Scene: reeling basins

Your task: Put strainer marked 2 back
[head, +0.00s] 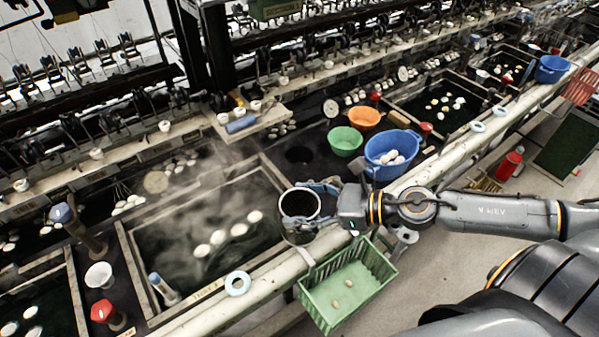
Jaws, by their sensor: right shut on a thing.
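My right gripper (318,198) is shut on the strainer (301,226), a round dark-mouthed vessel with a pale rim. It looks upright, at the right end of the steaming basin (150,241), near the front rail. No number can be read on it. I cannot tell how high it is above the ledge. A dark round opening (299,155) shows in the black deck behind it, left of the green bowl. My left gripper is not in view.
White cocoons float in the basin. A green bowl (345,139), an orange bowl (365,117) and a blue tub (392,150) stand behind my wrist. A green basket (347,283) hangs in front of the rail. A pale ring (238,283) lies on the rail.

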